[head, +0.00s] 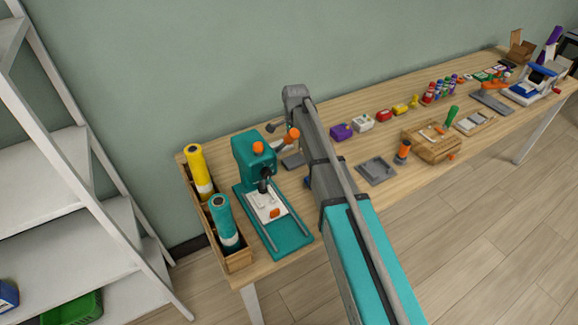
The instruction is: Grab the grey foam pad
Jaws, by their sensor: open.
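A dark grey square piece (376,169) lies flat on the wooden table, just right of my arm. It has a raised rim or inset, so I cannot tell if it is the foam pad or a shallow tray. A smaller flat grey piece (293,160) lies left of my arm, beside the teal press, and is partly hidden; it may be the grey foam pad. My arm reaches across the table between these two pieces. My gripper cannot be made out, hidden behind the arm.
The teal press (254,160) and a wooden rack (238,261) with yellow and teal rolls fill the left end. A wooden box (432,148), an orange-capped bottle (403,152) and small coloured blocks stand to the right. White shelves (75,205) are far left.

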